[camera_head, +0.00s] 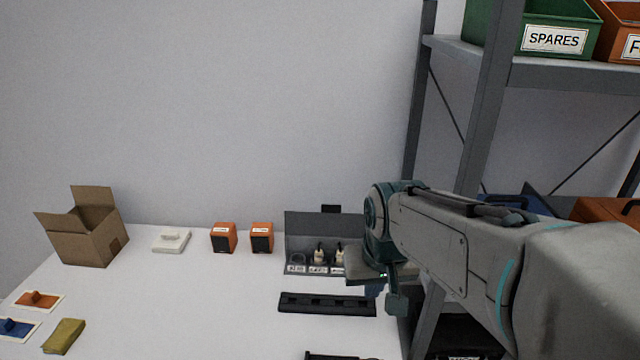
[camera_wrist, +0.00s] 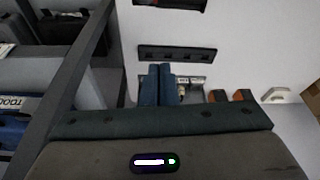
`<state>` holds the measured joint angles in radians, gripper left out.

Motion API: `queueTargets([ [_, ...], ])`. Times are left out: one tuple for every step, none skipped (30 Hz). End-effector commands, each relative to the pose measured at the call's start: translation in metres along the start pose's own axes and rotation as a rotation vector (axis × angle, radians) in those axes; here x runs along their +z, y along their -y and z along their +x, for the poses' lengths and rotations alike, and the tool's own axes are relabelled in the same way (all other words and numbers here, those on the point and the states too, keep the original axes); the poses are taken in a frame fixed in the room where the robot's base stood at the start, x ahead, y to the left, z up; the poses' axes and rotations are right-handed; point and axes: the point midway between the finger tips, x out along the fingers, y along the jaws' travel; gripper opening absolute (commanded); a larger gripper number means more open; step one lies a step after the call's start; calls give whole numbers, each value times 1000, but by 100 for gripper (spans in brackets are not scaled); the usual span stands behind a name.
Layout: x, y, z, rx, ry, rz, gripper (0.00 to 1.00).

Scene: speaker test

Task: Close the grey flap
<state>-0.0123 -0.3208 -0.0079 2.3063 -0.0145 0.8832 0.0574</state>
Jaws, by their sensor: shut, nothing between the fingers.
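A grey box with compartments stands on the white table, and its grey flap (camera_head: 305,225) stands upright along the back. Small items and white labels show inside the box, in front of the flap. My gripper (camera_head: 372,291) points down by the right end of the box, its hand hiding that end. In the wrist view, the two blue fingers of my gripper (camera_wrist: 158,70) are together with nothing between them. They cover part of the box there, and the flap cannot be made out. I cannot tell whether the fingers touch the box.
A black rail (camera_head: 325,303) lies in front of the box. Two orange speakers (camera_head: 223,238), a white item (camera_head: 171,241) and an open cardboard box (camera_head: 90,235) stand left. A metal shelf (camera_head: 485,110) rises behind my arm. The table's middle left is clear.

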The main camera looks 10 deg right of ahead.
Motion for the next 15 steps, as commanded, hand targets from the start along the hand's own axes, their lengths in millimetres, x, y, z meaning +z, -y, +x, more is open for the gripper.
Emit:
queueTargets([
  [-29, 1, -6, 2, -3, 8, 0],
  [-45, 1, -7, 3, -8, 14, 0],
  [-65, 1, -9, 6, -14, 21, 0],
  [-81, 1, -9, 7, -19, 26, 0],
  [-95, 1, -9, 9, -23, 32, 0],
  [-115, 2, -8, 11, -29, 39, 0],
  [-130, 2, -7, 13, -34, 44, 0],
  [-144, 2, -5, 15, -39, 49, 0],
  [-164, 3, -2, 17, -45, 55, 0],
  [-178, 3, 0, 18, -49, 60, 0],
  [-191, 4, 3, 20, -54, 64, 0],
  [-210, 4, 7, 22, -61, 70, 0],
  [-223, 5, 11, 24, -66, 74, 0],
  [-236, 6, 15, 25, -70, 79, 0],
  [-253, 6, 21, 28, -77, 85, 0],
])
